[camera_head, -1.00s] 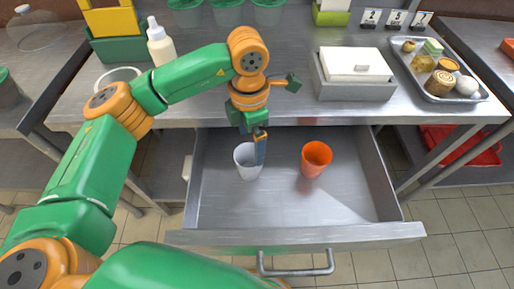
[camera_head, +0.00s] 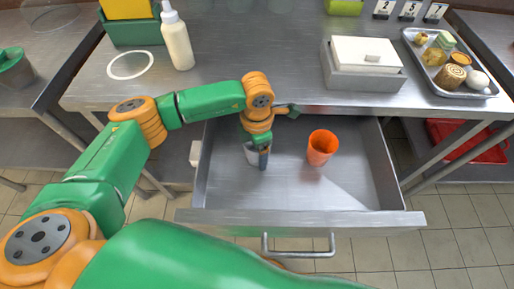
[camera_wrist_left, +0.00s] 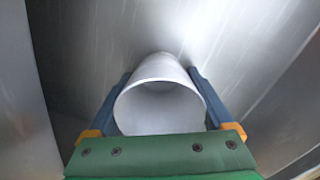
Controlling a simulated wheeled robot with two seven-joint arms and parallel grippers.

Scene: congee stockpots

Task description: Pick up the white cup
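The white cup (camera_head: 250,154) stands in the open drawer, left of the orange cup (camera_head: 322,147). My left gripper (camera_head: 258,163) reaches down over it and hides part of it. In the left wrist view the white cup (camera_wrist_left: 160,78) lies between the two blue fingers of my left gripper (camera_wrist_left: 160,74), its round mouth towards the camera. The fingers are spread wide, one on each side of the cup. They are close to its wall, and I cannot tell whether they touch it. My right gripper is not in view.
The metal drawer (camera_head: 300,216) has walls around the cups and free floor at its right. On the counter above are a grey box with a white lid (camera_head: 366,55), a tray of food (camera_head: 450,85), a squeeze bottle (camera_head: 178,42) and a white ring (camera_head: 130,65).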

